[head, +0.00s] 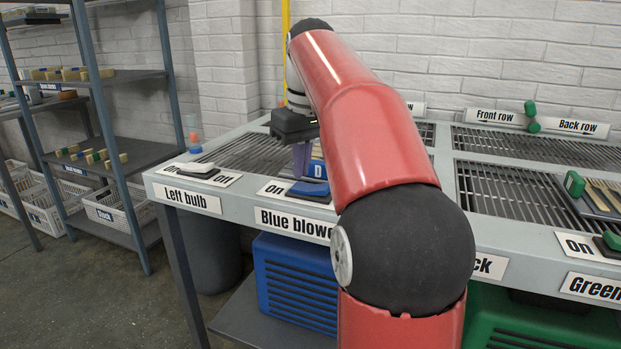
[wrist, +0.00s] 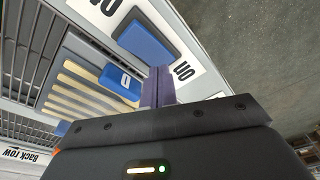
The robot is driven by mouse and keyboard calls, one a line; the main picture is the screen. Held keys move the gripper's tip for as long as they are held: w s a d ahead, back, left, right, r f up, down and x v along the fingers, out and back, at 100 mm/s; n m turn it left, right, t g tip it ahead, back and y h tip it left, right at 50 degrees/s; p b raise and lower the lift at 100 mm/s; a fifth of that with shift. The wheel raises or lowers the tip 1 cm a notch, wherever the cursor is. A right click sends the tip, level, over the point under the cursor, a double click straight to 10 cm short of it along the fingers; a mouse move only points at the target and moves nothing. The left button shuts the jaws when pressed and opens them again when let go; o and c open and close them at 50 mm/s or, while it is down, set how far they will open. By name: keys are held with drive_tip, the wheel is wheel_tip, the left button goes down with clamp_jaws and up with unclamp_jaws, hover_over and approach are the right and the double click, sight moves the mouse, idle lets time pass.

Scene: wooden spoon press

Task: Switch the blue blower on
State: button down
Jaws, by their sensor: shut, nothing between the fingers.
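The blue rocker switch (head: 309,190) lies on the table's front rim above the label "Blue blower" (head: 292,223), with an "On" plate (head: 272,189) at its left. The rocker also shows in the wrist view (wrist: 148,42). My gripper (head: 302,173) points down with its purple fingers shut and empty. The fingertips show close to the rocker's near edge in the wrist view (wrist: 158,72); I cannot tell whether they touch it. Which way the rocker is tilted is unclear. The blue blower (head: 295,285) stands below the table; my arm hides part of it.
A white rocker switch (head: 197,169) marked "Left bulb" is to the left. A tray with wooden sticks and a blue tag (wrist: 117,82) lies beside the rocker. A green switch (head: 611,240) is at the far right. A shelf rack (head: 110,140) stands left.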

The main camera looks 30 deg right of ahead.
sight(302, 185)
drive_tip(key=shift+r+p, duration=1.65)
drive_tip(key=shift+r, duration=1.1)
drive_tip(key=shift+a, duration=0.1)
drive_tip(key=s+a+f+t, duration=0.1)
drive_tip(key=s+a+f, duration=0.4)
drive_tip(key=s+a, duration=0.3)
drive_tip(key=s+a+f+t, duration=0.1)
drive_tip(key=s+a+f, duration=0.1)
drive_tip(key=s+f, duration=0.4)
drive_tip(key=s+a+f+m+t, duration=0.1)
drive_tip(key=s+a+f, duration=0.2)
drive_tip(key=s+f, duration=0.3)
wheel_tip(302, 185, down, 4)
drive_tip(key=shift+a+f+m+t, duration=0.15)
drive_tip(key=shift+a+m+t, duration=0.15)
drive_tip(key=shift+t, duration=0.1)
